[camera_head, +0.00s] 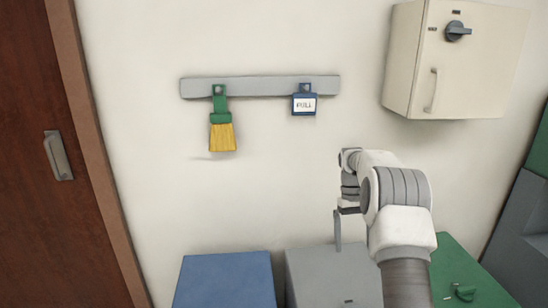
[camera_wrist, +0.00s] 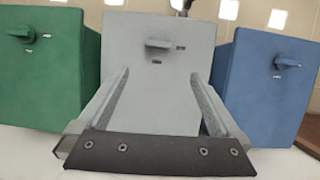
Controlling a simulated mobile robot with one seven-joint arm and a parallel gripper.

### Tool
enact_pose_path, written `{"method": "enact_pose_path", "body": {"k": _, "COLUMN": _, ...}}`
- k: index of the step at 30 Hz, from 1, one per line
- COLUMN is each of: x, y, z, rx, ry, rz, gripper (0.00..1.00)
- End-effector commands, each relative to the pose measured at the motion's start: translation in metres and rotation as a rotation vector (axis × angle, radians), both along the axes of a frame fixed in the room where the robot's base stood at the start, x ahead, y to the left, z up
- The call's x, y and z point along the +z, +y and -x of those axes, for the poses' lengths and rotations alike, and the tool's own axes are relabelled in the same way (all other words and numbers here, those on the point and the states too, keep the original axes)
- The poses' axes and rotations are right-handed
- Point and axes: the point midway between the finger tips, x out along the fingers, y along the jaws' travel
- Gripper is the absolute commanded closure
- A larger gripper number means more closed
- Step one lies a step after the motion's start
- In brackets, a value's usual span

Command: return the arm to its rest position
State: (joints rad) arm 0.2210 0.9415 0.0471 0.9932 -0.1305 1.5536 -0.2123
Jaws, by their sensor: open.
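My arm reaches up from the bottom right of the head view, bent at a white and grey joint, in front of the wall. My gripper (camera_head: 338,230) points down in front of the grey box (camera_head: 330,272); only one thin finger shows clearly there. In the wrist view my gripper (camera_wrist: 158,76) has its two fingers wide apart, with nothing between them.
A blue box (camera_head: 225,280) and a green box (camera_head: 455,262) flank the grey one. A wall rail (camera_head: 260,87) carries a yellow brush (camera_head: 222,136) and a blue tag (camera_head: 304,103). A cream cabinet (camera_head: 460,65) hangs upper right. A brown door (camera_head: 45,220) is left.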

Motion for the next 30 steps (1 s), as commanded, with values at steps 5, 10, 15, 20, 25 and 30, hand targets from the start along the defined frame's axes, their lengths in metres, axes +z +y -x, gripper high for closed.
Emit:
{"method": "enact_pose_path", "body": {"k": 5, "x": 0.071, "y": 0.019, "z": 0.014, "rx": 0.008, "ry": -0.093, "rz": 0.016, "gripper": 0.0}}
{"method": "enact_pose_path", "body": {"k": 10, "x": 0.128, "y": 0.038, "z": 0.038, "rx": 0.01, "ry": -0.184, "rz": 0.028, "gripper": 0.0}}
{"method": "enact_pose_path", "body": {"k": 15, "x": 0.178, "y": 0.056, "z": 0.069, "rx": 0.009, "ry": -0.276, "rz": 0.037, "gripper": 0.0}}
{"method": "enact_pose_path", "body": {"k": 20, "x": 0.216, "y": 0.072, "z": 0.104, "rx": 0.006, "ry": -0.363, "rz": 0.038, "gripper": 0.0}}
{"method": "enact_pose_path", "body": {"k": 25, "x": 0.248, "y": 0.088, "z": 0.146, "rx": 0.002, "ry": -0.455, "rz": 0.037, "gripper": 0.0}}
{"method": "enact_pose_path", "body": {"k": 30, "x": 0.27, "y": 0.102, "z": 0.19, "rx": -0.007, "ry": -0.546, "rz": 0.029, "gripper": 0.0}}
